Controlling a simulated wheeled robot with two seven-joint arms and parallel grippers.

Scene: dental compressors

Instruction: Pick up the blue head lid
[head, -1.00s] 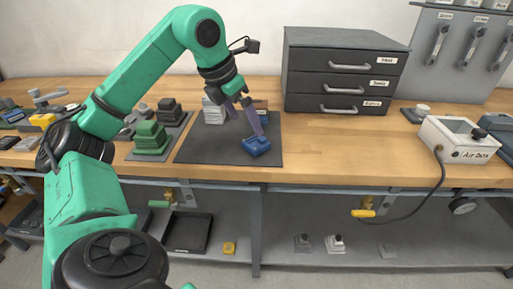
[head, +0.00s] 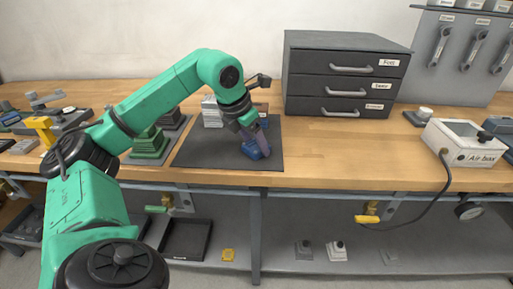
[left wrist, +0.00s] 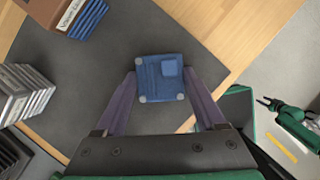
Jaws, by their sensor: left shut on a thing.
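The blue head lid (head: 252,152) rests on the dark mat (head: 205,155) near its right front edge. In the left wrist view the lid (left wrist: 160,77) is a square blue block with a raised part and grey round corners. My left gripper (head: 260,143) reaches down to it, and its purple fingers (left wrist: 163,95) are on either side of the lid, shut on it. The lid looks still on or very near the mat.
Green stacked parts (head: 150,143) stand left of the mat. Grey plates (head: 211,110) and a box of blue plates (left wrist: 82,14) stand on its back part. A dark drawer cabinet (head: 345,75) is behind at right.

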